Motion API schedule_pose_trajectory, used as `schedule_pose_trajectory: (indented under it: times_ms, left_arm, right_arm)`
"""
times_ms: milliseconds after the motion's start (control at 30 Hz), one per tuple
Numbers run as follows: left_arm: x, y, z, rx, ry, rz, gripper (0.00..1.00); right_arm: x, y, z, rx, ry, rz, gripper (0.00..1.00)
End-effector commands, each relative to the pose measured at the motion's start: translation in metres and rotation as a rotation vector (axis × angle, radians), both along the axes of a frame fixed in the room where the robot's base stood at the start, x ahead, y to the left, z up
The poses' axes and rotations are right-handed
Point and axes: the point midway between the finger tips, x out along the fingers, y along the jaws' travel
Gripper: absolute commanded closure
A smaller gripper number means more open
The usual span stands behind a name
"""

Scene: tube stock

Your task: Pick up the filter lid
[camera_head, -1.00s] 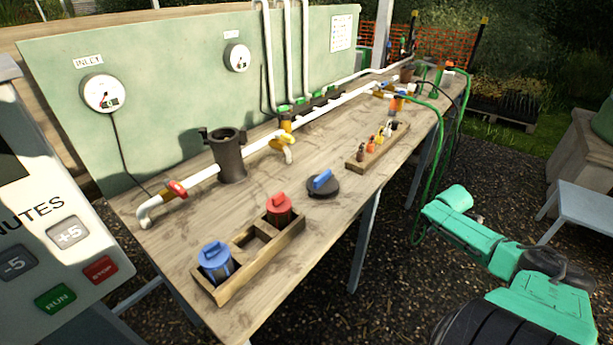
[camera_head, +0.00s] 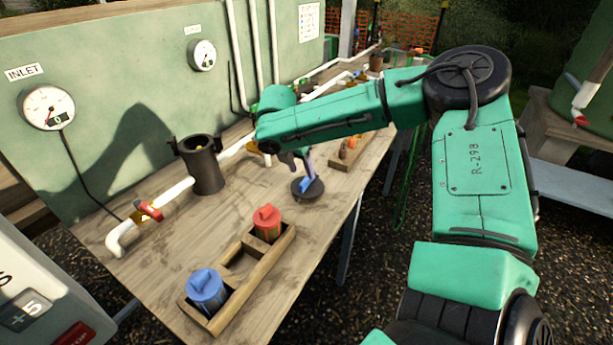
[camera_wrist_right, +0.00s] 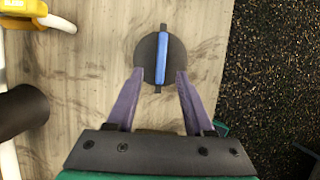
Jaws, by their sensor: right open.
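The filter lid (camera_head: 308,189) is a dark round disc with a blue bar handle, lying flat on the wooden bench. In the right wrist view the lid (camera_wrist_right: 146,60) lies just beyond the fingertips, its handle running lengthwise between the two fingers. My right gripper (camera_head: 303,171) is over the lid with its fingers apart and nothing between them; it also shows in the right wrist view (camera_wrist_right: 160,82). I cannot tell whether the fingertips touch the lid. The open black filter housing (camera_head: 204,167) stands upright on the white pipe. My left gripper is out of view.
A wooden tray (camera_head: 248,294) holds a blue cartridge (camera_head: 206,291) and a red cartridge (camera_head: 267,222), with an empty slot between. A red-handled valve (camera_head: 150,211) sits on the pipe. Bare bench lies left of the lid.

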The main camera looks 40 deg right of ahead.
Motion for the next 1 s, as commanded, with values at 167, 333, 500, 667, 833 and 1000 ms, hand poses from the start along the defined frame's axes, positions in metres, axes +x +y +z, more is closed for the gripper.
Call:
schedule_pose_trajectory:
  times_ms: [167,333,500,667,833,1000]
  left_arm:
    - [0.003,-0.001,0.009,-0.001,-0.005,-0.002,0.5]
    - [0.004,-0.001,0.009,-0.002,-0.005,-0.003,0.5]
    - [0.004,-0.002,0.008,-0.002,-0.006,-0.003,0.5]
    - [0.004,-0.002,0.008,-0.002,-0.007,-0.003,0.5]
    - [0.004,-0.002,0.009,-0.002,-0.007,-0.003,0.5]
    - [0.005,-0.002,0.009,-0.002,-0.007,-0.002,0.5]
  right_arm:
    - [0.002,-0.012,-0.027,-0.002,0.005,-0.001,0.47]
    - [0.006,-0.019,-0.049,0.0,0.001,-0.001,0.47]
    - [0.006,-0.019,-0.049,-0.001,-0.002,-0.001,0.47]
    - [0.006,-0.019,-0.049,-0.001,-0.002,-0.001,1.0]
    - [0.006,-0.019,-0.048,0.0,-0.002,0.0,1.0]
    - [0.006,-0.019,-0.048,0.0,-0.002,0.0,1.0]
